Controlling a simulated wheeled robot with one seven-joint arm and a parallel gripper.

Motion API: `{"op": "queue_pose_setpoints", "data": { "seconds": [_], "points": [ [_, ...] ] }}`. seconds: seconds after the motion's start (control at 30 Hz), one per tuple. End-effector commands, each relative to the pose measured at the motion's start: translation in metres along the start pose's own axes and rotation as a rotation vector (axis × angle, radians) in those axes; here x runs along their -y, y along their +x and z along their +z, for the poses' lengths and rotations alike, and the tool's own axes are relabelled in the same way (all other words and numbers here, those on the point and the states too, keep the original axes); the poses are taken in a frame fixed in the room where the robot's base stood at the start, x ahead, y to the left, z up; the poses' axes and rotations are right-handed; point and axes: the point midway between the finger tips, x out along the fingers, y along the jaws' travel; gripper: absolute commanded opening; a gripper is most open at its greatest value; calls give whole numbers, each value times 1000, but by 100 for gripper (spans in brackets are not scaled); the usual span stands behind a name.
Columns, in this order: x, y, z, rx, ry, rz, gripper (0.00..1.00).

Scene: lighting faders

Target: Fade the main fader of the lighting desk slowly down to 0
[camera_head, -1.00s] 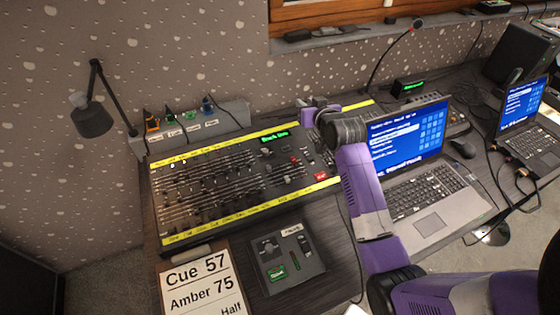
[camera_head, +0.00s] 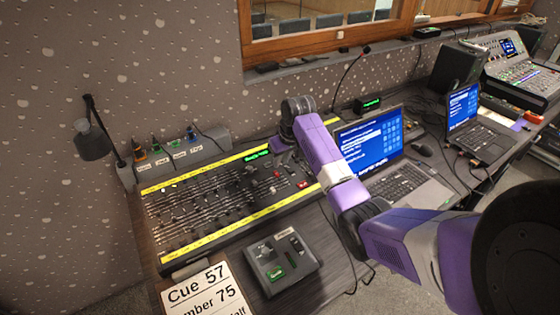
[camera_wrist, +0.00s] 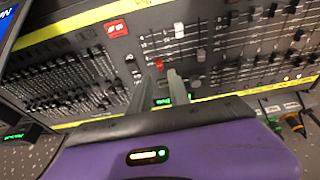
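The lighting desk (camera_head: 215,203), black with yellow strips along its edges, lies on the table at the left. It also fills the wrist view (camera_wrist: 232,77). A red fader cap (camera_wrist: 159,64) shows there just beyond my fingertips; it may be the main fader, but its label is unreadable. A white cap (camera_wrist: 179,30) is beside it. My gripper (camera_wrist: 163,76) points at the panel, its two fingers slightly apart with a gap between them. Nothing is visibly held, and I cannot tell whether the tips touch the panel. In the head view my gripper (camera_head: 280,146) is over the desk's upper right part.
A small control box (camera_head: 282,265) and a cue sign (camera_head: 202,295) are in front of the desk. A laptop (camera_head: 402,186) stands close to the right of my arm. A gooseneck microphone (camera_head: 350,75) rises behind. Plugged cables (camera_head: 172,143) are behind the desk at left.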

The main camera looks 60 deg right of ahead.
Motion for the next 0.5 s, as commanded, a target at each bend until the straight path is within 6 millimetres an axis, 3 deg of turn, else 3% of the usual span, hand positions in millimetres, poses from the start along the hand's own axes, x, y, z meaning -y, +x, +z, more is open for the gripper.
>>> {"op": "queue_pose_setpoints", "data": {
  "seconds": [0.5],
  "points": [
    [0,51,1,-2,0,1,23]
  ]
}}
